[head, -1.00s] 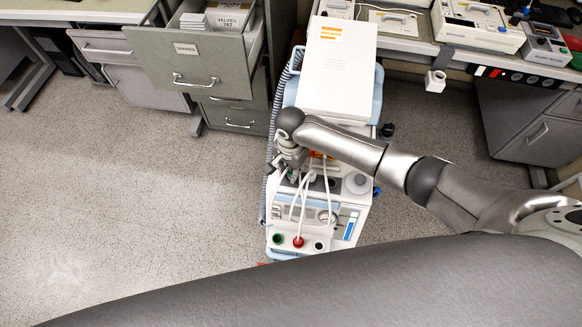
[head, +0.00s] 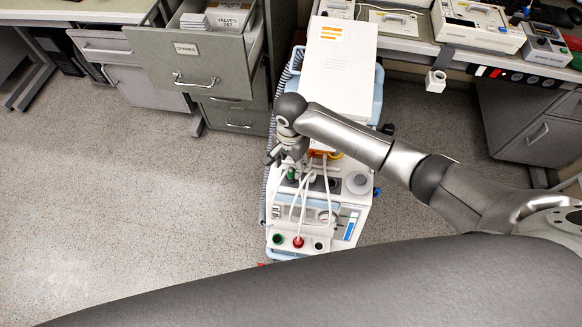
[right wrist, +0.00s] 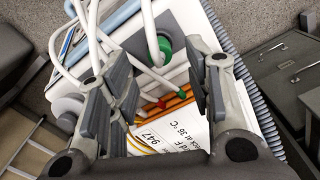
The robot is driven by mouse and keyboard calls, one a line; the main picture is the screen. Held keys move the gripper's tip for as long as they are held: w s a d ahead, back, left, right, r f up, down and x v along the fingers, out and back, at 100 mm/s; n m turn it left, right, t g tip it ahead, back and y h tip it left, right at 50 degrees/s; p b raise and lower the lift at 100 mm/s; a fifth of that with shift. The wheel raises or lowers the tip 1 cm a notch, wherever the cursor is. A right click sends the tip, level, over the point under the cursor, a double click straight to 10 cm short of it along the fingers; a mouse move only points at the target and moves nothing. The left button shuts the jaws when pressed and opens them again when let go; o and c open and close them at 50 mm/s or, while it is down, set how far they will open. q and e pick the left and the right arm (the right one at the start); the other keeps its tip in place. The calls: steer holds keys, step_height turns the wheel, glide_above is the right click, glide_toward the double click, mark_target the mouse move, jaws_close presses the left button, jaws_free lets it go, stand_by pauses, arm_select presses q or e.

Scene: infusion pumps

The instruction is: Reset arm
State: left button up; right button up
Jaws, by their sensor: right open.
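My right arm reaches in from the right in the head view. Its gripper (head: 279,156) hangs over the left part of the white medical machine (head: 290,215), near its green and white fittings. The right wrist view shows the gripper's two fingers (right wrist: 160,78) spread apart, with nothing held between them. Beyond the fingers lie a green knob (right wrist: 164,48), white hoses (right wrist: 92,40) and a white label with printed text (right wrist: 172,128). Whether a finger touches the machine cannot be told. My left gripper is not in view.
A white box (head: 338,70) lies on the machine's rear part. An open drawer (head: 195,58) of a grey file cabinet juts out at the left of the machine. A bench with devices (head: 480,25) stands at the back right. The floor (head: 130,200) at the left is clear.

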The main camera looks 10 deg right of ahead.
step_height(320, 180, up, 7)
steer(key=s+a+f+n+t+y, duration=0.25)
steer(key=s+n, duration=0.35)
steer(key=s, duration=0.4)
steer(key=s+d+r+n+t+h, duration=0.1)
steer(key=s+d+n, duration=0.2)
steer(key=s+d, duration=0.35)
steer(key=s+d+r+n+h, duration=0.1)
steer(key=s+d+r+n, duration=0.1)
steer(key=s+d, duration=0.4)
step_height(320, 180, down, 28)
steer(key=g+b, duration=0.1)
steer(key=b, duration=0.1)
steer(key=s+d+f+b, duration=0.1)
steer(key=s+d+f, duration=0.1)
steer(key=s+f, duration=0.6)
steer(key=s+d+f+g+b, duration=0.1)
steer(key=s+f, duration=0.8)
steer(key=f, duration=0.1)
steer(key=shift+d+f, duration=0.4)
